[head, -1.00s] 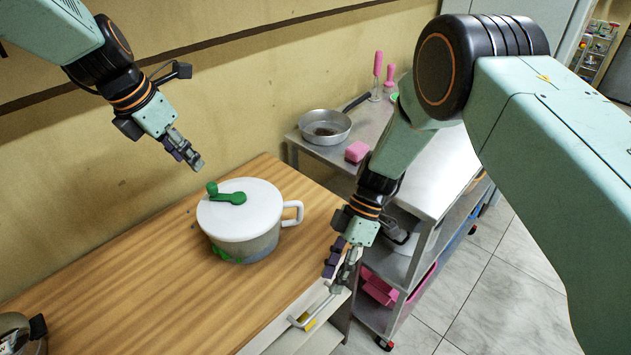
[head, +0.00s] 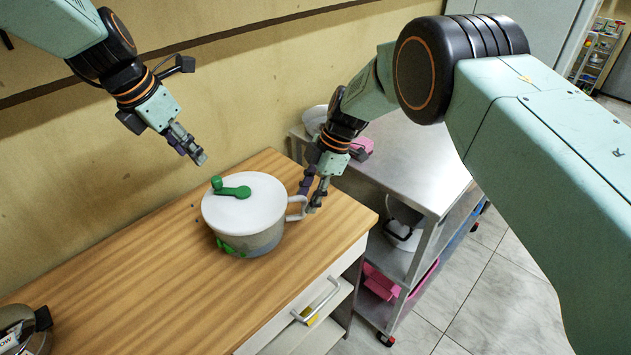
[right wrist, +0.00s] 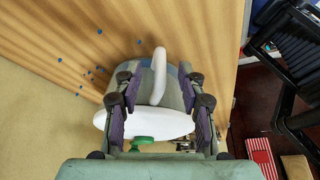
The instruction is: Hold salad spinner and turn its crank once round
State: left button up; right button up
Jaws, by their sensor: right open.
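The salad spinner (head: 266,238) stands upright on the wooden counter, with a white lid and a green crank (head: 236,191) on top. Its white side handle (head: 300,213) points right, and it also shows in the right wrist view (right wrist: 159,72). My right gripper (head: 310,196) is open at the handle; in the right wrist view its fingers (right wrist: 160,88) stand on either side of the handle, apart from it. My left gripper (head: 190,150) hangs above and left of the lid, touching nothing; its jaw opening is unclear.
A pot (head: 22,330) sits at the near left corner. A metal cart (head: 425,165) stands to the right, with a pink sponge (head: 362,146). The wall runs close behind.

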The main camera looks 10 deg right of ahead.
jog(key=shift+x, duration=0.95)
jog(key=shift+s+a+f, duration=0.1)
jog(key=shift+f, duration=0.15)
grip_shut()
dwell(0.7)
